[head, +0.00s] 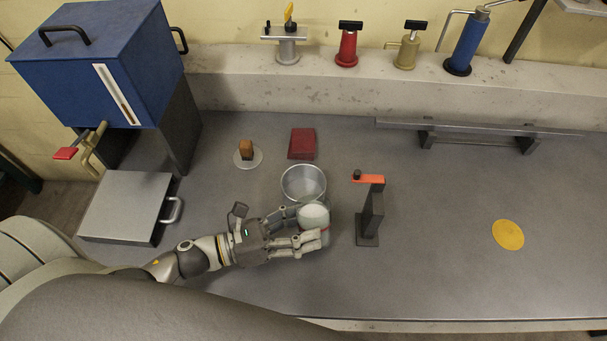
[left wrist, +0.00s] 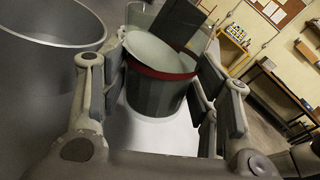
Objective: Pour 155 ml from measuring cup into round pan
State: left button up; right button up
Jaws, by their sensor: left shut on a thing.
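The measuring cup (head: 314,214) is pale, with a touch of red low on its right side. In the left wrist view the cup (left wrist: 158,92) shows a grey body, a red band and a pale round face. My left gripper (head: 308,240) is shut on it, its fingers on both sides of the body. The round pan (head: 303,184) is a silver, open vessel just behind the cup; its wall (left wrist: 40,90) fills the left of the wrist view. I see no stream between them. Whether the cup is tilted is hard to tell. My right gripper is out of view.
A dark stand with an orange crank arm (head: 368,179) stands close to the right of the cup. A red block (head: 302,143) and a brown block on a pale disc (head: 247,158) lie behind the pan. A yellow disc (head: 508,234) lies right, with clear bench around it.

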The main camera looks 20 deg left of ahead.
aim_at(297, 215)
pick_arm(q)
jog(key=r+p, duration=0.1)
jog(key=r+n+p, duration=0.1)
jog(key=w+r+p, duration=0.1)
jog(key=shift+a+r, duration=0.25)
jog(key=shift+r, duration=0.1)
jog(key=shift+w+a+f+n, duration=0.1)
jog(key=shift+n, duration=0.3)
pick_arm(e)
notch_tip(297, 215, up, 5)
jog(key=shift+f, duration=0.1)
pick_arm(q)
jog(key=shift+w+a+r+n+g+p, duration=0.15)
jog(key=shift+w+r+n+g+p, duration=0.25)
jog(key=shift+p, duration=0.6)
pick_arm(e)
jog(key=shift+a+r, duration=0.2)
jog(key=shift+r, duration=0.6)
pick_arm(q)
jog(key=shift+a+f+n, duration=0.1)
jog(key=shift+f+n, duration=0.15)
jog(key=shift+n, duration=0.65)
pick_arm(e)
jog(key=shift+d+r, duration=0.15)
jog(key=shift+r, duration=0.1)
